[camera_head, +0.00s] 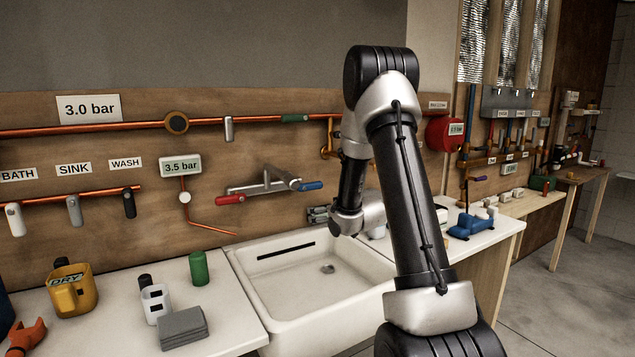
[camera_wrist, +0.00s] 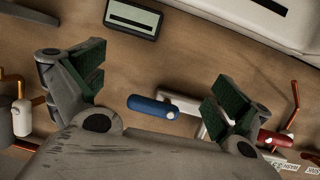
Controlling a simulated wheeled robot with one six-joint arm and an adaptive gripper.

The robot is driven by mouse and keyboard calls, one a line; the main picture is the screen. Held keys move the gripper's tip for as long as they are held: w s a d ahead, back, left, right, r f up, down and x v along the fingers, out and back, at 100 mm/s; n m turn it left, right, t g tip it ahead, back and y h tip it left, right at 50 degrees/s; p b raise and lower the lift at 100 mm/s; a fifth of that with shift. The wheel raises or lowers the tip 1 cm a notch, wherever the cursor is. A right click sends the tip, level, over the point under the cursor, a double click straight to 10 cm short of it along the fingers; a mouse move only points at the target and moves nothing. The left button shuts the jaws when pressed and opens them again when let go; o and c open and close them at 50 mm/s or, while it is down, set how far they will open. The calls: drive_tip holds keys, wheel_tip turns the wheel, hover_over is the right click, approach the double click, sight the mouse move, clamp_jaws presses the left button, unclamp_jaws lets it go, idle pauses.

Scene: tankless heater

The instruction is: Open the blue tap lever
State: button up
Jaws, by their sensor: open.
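The tap (camera_head: 266,184) is on the wooden wall above the white sink. Its red lever (camera_head: 230,199) is on the left and its blue lever (camera_head: 311,186) on the right. In the wrist view the blue lever (camera_wrist: 153,107) lies across the gap between the fingers of my gripper (camera_wrist: 155,90), and neither finger appears to touch it. My gripper is open and empty. How far the lever is from the fingertips is hard to tell. In the head view my wrist stands just right of the blue lever, and the fingers are not clearly visible.
The sink (camera_head: 292,290) is below the tap. A small display (camera_wrist: 133,18) is on the wall near the blue lever. A 3.5 bar gauge (camera_head: 180,167) and copper pipes are to the left.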

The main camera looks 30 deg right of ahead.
sight(312, 184)
wheel_tip(312, 184, up, 8)
drive_tip(key=w+a+f+t+y, duration=0.1)
drive_tip(key=w+t, duration=0.1)
drive_tip(key=t, duration=0.2)
drive_tip(key=w, duration=0.7)
drive_tip(key=shift+w+a+r, duration=0.15)
drive_tip(key=shift+w+r, duration=0.05)
drive_tip(key=shift+r, duration=0.15)
drive_tip(key=c, duration=1.5)
drive_tip(key=shift+o, duration=0.2)
